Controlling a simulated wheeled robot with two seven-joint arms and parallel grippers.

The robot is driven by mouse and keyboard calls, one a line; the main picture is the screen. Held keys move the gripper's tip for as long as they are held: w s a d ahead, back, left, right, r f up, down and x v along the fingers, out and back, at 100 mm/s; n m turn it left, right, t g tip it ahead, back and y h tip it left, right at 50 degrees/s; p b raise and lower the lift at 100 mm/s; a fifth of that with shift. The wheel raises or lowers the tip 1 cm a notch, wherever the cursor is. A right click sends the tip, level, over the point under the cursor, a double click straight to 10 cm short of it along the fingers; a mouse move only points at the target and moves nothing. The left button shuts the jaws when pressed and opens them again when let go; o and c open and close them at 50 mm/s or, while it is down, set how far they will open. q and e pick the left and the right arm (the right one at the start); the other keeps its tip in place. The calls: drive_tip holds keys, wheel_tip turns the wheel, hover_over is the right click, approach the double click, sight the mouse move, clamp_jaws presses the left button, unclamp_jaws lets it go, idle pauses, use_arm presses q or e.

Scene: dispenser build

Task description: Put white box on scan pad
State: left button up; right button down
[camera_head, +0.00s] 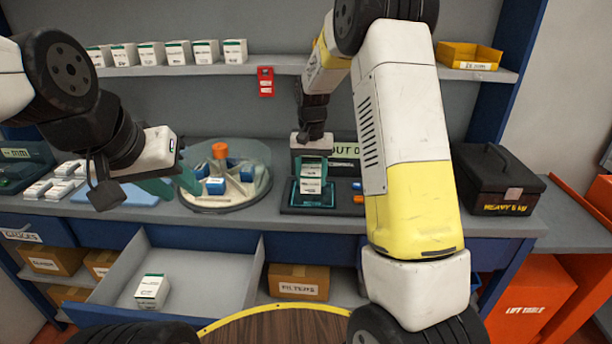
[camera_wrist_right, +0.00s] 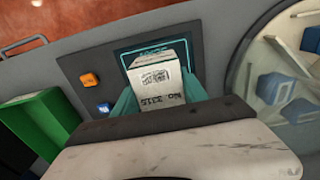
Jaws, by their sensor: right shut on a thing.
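My right gripper (camera_head: 311,176) points down at the counter and is shut on a white box (camera_head: 311,170) with a printed label. In the right wrist view the white box (camera_wrist_right: 160,80) sits between the teal fingers (camera_wrist_right: 158,98), within the cyan outline of the dark scan pad (camera_wrist_right: 122,61). The scan pad (camera_head: 290,208) also shows in the head view, under the box. I cannot tell whether the box touches the pad. My left gripper (camera_head: 172,186) is open and empty, its teal fingers apart, left of the round turntable.
A round clear-walled turntable (camera_head: 225,203) with blue pieces stands left of the pad. A black case (camera_head: 497,180) stands at the right. Another white box (camera_head: 151,291) stands in the open drawer (camera_head: 212,283). Several white boxes line the shelf (camera_head: 270,65) above.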

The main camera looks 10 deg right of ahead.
sight(313, 183)
drive_tip(key=shift+w+d+f, duration=0.1)
drive_tip(key=shift+w+d, duration=0.3)
drive_tip(key=shift+w, duration=0.4)
drive_tip(key=shift+f, duration=1.75)
drive_tip(key=shift+f, duration=0.1)
drive_tip(key=c, duration=0.6)
unclamp_jaws()
